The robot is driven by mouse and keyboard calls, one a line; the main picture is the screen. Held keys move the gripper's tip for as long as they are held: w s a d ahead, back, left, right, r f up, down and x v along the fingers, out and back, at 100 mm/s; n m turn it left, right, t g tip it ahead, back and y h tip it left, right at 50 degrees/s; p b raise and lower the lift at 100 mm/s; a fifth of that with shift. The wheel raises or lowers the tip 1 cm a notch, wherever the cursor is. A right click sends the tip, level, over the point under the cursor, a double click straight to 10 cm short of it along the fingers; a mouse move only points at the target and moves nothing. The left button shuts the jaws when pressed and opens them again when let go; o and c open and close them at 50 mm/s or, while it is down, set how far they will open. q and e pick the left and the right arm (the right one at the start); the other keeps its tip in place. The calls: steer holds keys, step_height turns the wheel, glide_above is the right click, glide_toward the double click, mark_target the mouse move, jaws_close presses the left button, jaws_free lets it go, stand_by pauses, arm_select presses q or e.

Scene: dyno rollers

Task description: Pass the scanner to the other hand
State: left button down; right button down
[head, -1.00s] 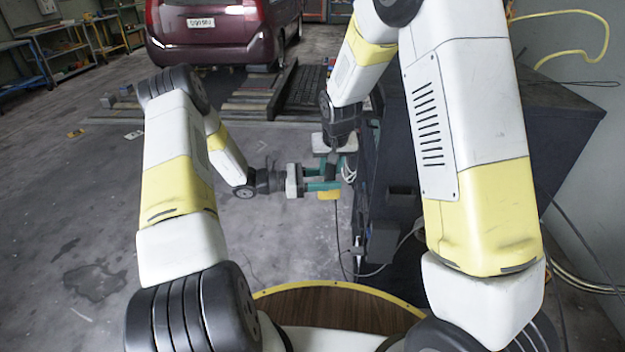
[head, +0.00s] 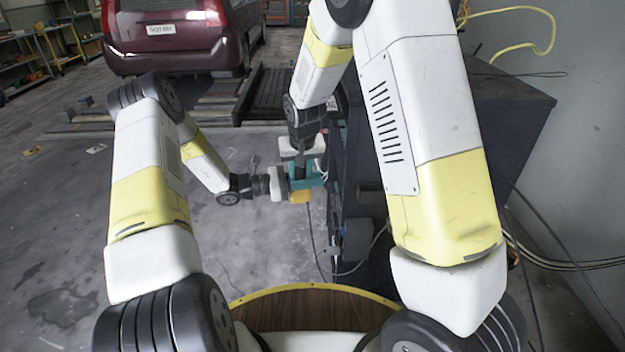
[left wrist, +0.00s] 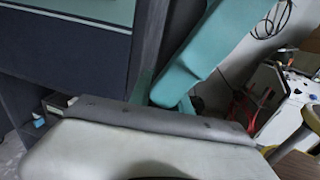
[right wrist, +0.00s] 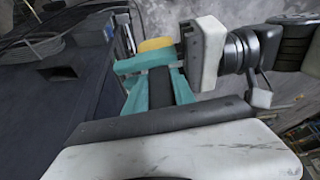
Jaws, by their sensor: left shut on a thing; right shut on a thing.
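The scanner, with a yellow end (head: 299,196) and a cord that seems to hang from it, is between my two grippers in the head view. Its yellow end also shows in the right wrist view (right wrist: 155,43). My right gripper (head: 304,172) comes down from above, its teal fingers shut on the scanner's dark part (right wrist: 160,90). My left gripper (head: 300,185) reaches in from the left and is also shut on the scanner. The fingers overlap, so the exact contact points are hidden. In the left wrist view a teal finger (left wrist: 205,50) shows, but I cannot make out the scanner.
A dark cabinet (head: 500,110) stands close on the right, beside the grippers. A maroon van (head: 180,35) is at the back, near dark ramps (head: 240,100). Cables (head: 375,245) hang at the cabinet's near side.

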steer(key=c, duration=1)
jaws_free()
steer(key=shift+w, duration=0.15)
steer(key=shift+o, duration=0.2)
steer(key=shift+r, duration=0.15)
steer(key=a+v, duration=0.1)
steer(key=v, duration=1)
steer(key=s+d+r+m+y, duration=0.1)
steer(key=s+d+r+y, duration=0.1)
steer(key=s+d+r, duration=0.95)
steer(key=s+d+t, duration=0.1)
steer(key=s+d, duration=0.5)
steer(key=s, duration=0.7)
steer(key=shift+d+m+t+h, duration=0.25)
steer(key=shift+m+t+h, duration=0.05)
steer(key=shift+m+t, duration=0.1)
steer(key=shift+f, duration=0.1)
